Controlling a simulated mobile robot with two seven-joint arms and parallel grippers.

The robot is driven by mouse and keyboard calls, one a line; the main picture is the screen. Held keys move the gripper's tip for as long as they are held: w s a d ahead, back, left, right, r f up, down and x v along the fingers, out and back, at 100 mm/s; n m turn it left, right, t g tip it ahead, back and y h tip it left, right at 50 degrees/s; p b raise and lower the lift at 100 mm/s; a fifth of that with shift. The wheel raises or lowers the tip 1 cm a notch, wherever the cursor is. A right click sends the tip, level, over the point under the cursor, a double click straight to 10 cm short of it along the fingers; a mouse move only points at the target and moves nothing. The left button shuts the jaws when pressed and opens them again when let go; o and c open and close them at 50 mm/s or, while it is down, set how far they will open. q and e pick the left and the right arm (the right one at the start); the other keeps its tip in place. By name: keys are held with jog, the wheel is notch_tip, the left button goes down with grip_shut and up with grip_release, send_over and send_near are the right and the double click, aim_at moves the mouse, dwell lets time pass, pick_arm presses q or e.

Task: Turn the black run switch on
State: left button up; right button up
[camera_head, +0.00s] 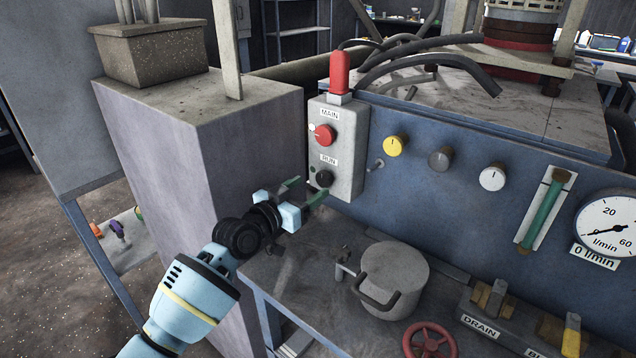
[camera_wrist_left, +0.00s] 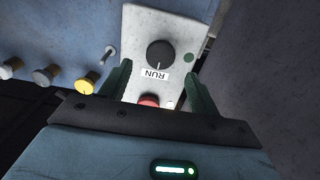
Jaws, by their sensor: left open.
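The black run switch (camera_head: 324,178) is a round knob under the RUN label on the front of a grey control box (camera_head: 347,150). It also shows in the left wrist view (camera_wrist_left: 160,54), where the picture is upside down and a white mark on the knob points toward the RUN label. My left gripper (camera_head: 305,191) is open just in front of the switch. In the left wrist view its two green fingers (camera_wrist_left: 160,85) stand apart, to either side of the knob's column, with the knob beyond their tips. I see no contact. My right gripper is not in view.
A red main knob (camera_head: 325,135) sits above the run switch, and a red lamp (camera_head: 339,72) tops the box. Yellow (camera_head: 393,146), grey (camera_head: 440,158) and white (camera_head: 492,177) knobs lie to the right. A lidded pot (camera_head: 395,272) stands below. A grey cabinet (camera_head: 215,150) stands left.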

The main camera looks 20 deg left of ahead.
aim_at(322, 179)
pick_arm(q)
jog(key=shift+x, duration=2.15)
jog(key=shift+c, duration=0.3)
jog(key=c, duration=0.9)
